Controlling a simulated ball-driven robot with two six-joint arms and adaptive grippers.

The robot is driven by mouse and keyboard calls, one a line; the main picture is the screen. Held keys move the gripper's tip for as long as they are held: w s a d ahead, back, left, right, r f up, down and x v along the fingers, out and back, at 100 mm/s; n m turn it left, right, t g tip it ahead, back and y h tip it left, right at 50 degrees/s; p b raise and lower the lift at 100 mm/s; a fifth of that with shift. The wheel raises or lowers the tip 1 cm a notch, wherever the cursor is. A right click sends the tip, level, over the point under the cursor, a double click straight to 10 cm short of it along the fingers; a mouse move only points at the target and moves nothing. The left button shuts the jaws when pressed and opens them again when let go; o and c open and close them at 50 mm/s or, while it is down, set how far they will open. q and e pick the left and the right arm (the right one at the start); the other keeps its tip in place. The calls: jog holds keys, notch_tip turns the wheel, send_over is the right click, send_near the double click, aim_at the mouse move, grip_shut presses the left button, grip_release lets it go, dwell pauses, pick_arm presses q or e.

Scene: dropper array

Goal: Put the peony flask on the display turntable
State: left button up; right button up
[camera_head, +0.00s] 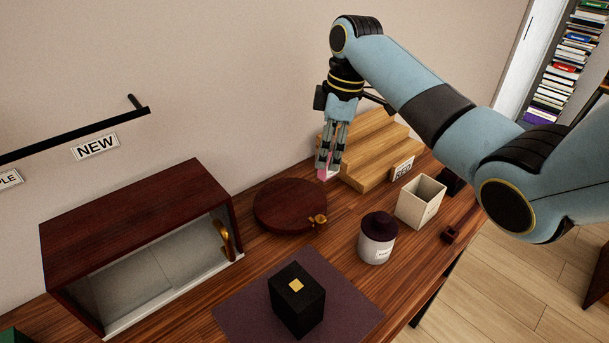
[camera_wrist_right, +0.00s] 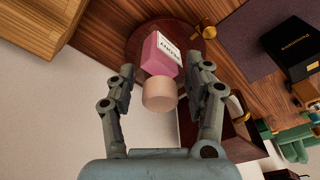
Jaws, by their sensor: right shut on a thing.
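My right gripper (camera_head: 328,165) is shut on the pink flask (camera_head: 325,174) and holds it in the air, near the wooden steps in the head view. In the right wrist view the gripper (camera_wrist_right: 166,70) has its fingers on both sides of the flask (camera_wrist_right: 160,58), which has a peach cap (camera_wrist_right: 158,94) and a white label with dark letters that I cannot read surely. The display turntable (camera_head: 285,205) is a round dark red wooden disc on the table, left of and below the flask in the head view. It shows behind the flask in the right wrist view (camera_wrist_right: 136,42). My left gripper is not in view.
Wooden steps (camera_head: 372,150) stand behind the gripper. A brass piece (camera_head: 319,221) sits at the turntable's edge. A lidded white jar (camera_head: 376,245), a cream open box (camera_head: 420,205), a black box (camera_head: 296,300) on a dark mat and a wooden cabinet (camera_head: 135,220) stand around it.

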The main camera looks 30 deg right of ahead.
jog(key=a+f, duration=0.1)
jog(key=f, duration=0.1)
jog(key=w+a+f, duration=0.1)
jog(key=f, duration=0.1)
jog(key=a+f, duration=0.1)
jog(key=f, duration=0.1)
jog(key=shift+w+a+f+p, duration=0.1)
jog(key=shift+w+a+p, duration=0.15)
jog(key=shift+a+p, duration=0.1)
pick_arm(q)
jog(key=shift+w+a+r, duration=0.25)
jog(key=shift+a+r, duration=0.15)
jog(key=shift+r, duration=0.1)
pick_arm(e)
jog(key=shift+f, duration=0.1)
jog(key=o, duration=1.4)
jog(key=shift+f, duration=0.15)
jog(key=shift+c, duration=0.2)
jog(key=r, duration=0.4)
jog(key=d+r, duration=0.1)
jog(key=r, duration=0.3)
jog(key=s+r+b, duration=0.1)
jog(key=r, duration=0.3)
jog(key=shift+d+r, duration=0.1)
jog(key=shift+d, duration=0.15)
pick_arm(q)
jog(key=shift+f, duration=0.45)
